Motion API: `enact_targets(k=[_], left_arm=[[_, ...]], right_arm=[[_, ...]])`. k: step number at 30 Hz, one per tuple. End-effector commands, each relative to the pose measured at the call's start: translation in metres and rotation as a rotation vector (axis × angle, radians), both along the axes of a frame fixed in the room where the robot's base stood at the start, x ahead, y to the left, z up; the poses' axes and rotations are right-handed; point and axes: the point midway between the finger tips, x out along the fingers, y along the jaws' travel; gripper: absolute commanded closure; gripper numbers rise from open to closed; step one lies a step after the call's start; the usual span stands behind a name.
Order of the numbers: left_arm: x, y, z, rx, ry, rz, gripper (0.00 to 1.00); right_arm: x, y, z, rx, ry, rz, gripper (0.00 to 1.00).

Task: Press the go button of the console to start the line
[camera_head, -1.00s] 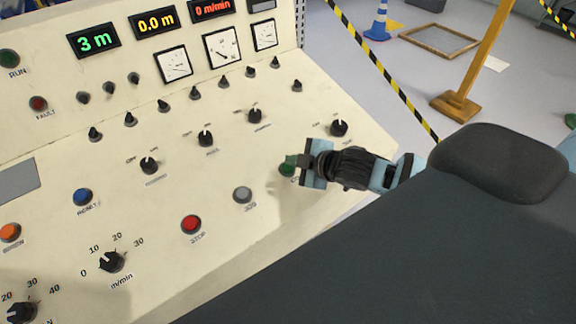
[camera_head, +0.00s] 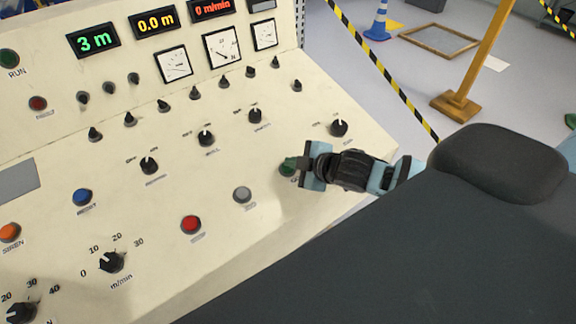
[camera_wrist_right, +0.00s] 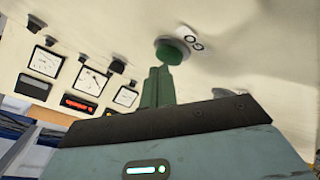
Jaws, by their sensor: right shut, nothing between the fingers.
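The cream console (camera_head: 240,285) fills the left of the head view. Its green go button (camera_head: 286,170) is at the right end of the lower row, partly hidden by my right gripper (camera_head: 291,163). In the right wrist view the go button (camera_wrist_right: 172,50) shows with a "GO" label (camera_wrist_right: 189,38) beside it. The right gripper's green fingers (camera_wrist_right: 157,87) are shut and empty, with their tips just at the button; I cannot tell whether they touch it. My left gripper is in no view.
A red stop button (camera_head: 191,224) and a grey button (camera_head: 242,194) sit left of the go button. Several black knobs stand behind it, one near the right edge (camera_head: 339,128). The displays (camera_head: 156,22) read 3 m, 0.0 m and 0 m/min. Striped tape (camera_head: 385,72) hangs beyond.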

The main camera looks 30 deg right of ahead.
Motion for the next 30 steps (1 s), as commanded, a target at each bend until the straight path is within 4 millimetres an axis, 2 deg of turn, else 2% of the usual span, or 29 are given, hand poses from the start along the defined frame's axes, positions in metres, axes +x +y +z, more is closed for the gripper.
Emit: enact_targets(k=[30], left_arm=[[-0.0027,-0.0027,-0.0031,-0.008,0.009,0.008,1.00]], right_arm=[[0.0018,-0.0002,-0.0078,-0.001,0.001,-0.001,1.00]])
